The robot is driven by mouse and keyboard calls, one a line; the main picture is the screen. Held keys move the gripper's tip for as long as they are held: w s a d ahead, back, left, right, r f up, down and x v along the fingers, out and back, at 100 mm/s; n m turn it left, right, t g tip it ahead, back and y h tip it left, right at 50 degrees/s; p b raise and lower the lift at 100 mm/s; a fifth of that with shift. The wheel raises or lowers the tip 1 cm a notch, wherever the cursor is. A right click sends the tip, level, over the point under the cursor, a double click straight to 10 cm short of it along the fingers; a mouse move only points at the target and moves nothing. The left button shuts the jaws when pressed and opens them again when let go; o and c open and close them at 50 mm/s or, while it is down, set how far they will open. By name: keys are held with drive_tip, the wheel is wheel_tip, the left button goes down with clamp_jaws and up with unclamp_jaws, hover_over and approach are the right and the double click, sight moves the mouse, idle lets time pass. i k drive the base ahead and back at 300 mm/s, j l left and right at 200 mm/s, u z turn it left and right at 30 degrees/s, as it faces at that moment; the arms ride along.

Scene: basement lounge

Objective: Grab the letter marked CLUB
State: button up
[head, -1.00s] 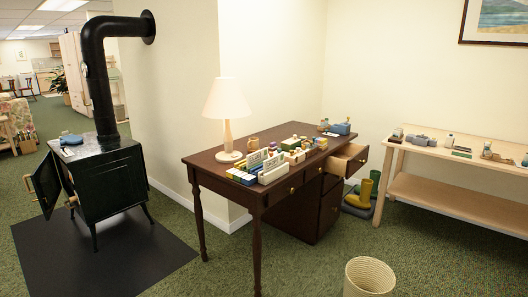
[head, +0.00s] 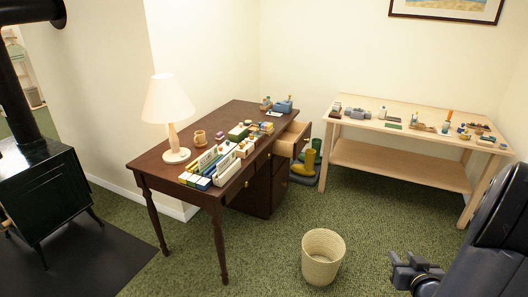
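No letter marked CLUB can be made out; any writing is too small to read. White upright card-like pieces (head: 227,168) stand in a row near the front of the dark wooden desk (head: 140,166), and one of them may be a letter. My gripper (head: 398,270) is at the lower right of the head view, over the green carpet and well apart from the desk. It is small and dark, and I cannot tell whether its fingers are open or shut. I see nothing held in it.
A white lamp (head: 168,105) and a mug (head: 200,137) stand on the desk. Its drawer (head: 291,140) is pulled open. A woven basket (head: 323,257) stands on the carpet before me. A pale bench (head: 400,160) with small items is at the right, a black stove (head: 45,195) at the left.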

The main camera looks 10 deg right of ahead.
sight(206, 160)
drive_tip(key=i+j+z, duration=0.1)
drive_tip(key=i+j, duration=0.2)
drive_tip(key=j, duration=0.15)
drive_tip(key=i+j, duration=0.25)
drive_tip(key=j, duration=0.25)
drive_tip(key=i+j+z, duration=0.15)
drive_tip(key=j, duration=0.3)
drive_tip(key=i+j, duration=0.35)
drive_tip(key=j, duration=0.2)
drive_tip(key=i+j+z, duration=0.15)
drive_tip(key=j, duration=0.35)
drive_tip(key=i+j, duration=0.3)
drive_tip(key=j, duration=0.25)
drive_tip(key=i+j+z, duration=0.15)
drive_tip(key=j, duration=0.35)
drive_tip(key=i+j, duration=0.25)
drive_tip(key=j, duration=0.35)
drive_tip(key=i+l+z, duration=0.05)
